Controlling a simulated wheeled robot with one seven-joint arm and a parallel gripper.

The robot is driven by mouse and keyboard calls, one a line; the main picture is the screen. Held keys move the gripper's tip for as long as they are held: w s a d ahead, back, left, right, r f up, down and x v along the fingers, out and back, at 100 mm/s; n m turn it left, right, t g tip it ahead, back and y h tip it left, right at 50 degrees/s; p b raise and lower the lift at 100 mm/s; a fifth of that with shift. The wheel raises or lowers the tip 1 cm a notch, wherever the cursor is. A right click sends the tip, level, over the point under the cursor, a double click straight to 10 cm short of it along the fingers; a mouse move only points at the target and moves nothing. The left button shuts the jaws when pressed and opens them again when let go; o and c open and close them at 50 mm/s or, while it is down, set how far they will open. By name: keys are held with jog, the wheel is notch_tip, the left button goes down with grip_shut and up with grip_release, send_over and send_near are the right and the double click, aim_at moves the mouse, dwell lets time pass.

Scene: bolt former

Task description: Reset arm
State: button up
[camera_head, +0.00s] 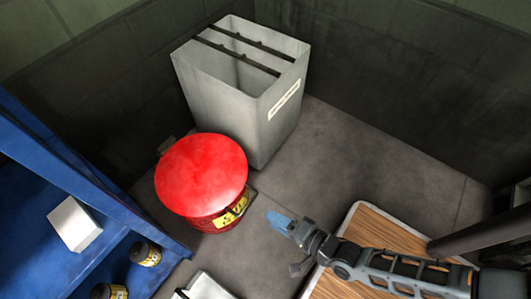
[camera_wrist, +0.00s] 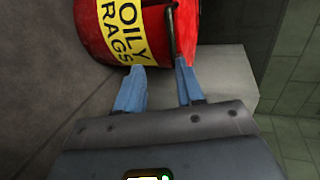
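My gripper (camera_head: 279,222) reaches in from the lower right in the head view, its blue fingertips pointing left toward a red can (camera_head: 200,175) with a closed lid. In the wrist view the two blue fingers (camera_wrist: 160,75) stand apart with nothing seen between them. The red can (camera_wrist: 100,35) lies beyond the fingertips there, with a yellow "OILY RAGS" label and a dark bar down its side. The right fingertip overlaps the bar's lower end in the picture; I cannot tell if they touch.
A tall grey open bin (camera_head: 240,95) with dark bars across its top stands behind the can. A blue shelf (camera_head: 60,160) at left holds a white box (camera_head: 74,224) and small containers (camera_head: 145,254). A wood-topped surface (camera_head: 385,235) lies under my arm. Floor (camera_head: 345,150) is clear right of the bin.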

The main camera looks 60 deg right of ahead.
jog(key=s+r+n, duration=0.4)
jog(key=r+n, duration=0.1)
jog(key=r, duration=0.3)
jog(key=s+r+n, duration=0.5)
jog(key=r, duration=0.3)
notch_tip(320, 180, up, 46)
jog(key=s+a+n+p, duration=0.1)
jog(key=s+n+p, duration=0.2)
jog(key=p, duration=2.5)
jog(key=n, duration=0.5)
jog(key=shift+f+t, duration=0.2)
jog(key=shift+t, duration=0.1)
jog(key=shift+a, duration=0.15)
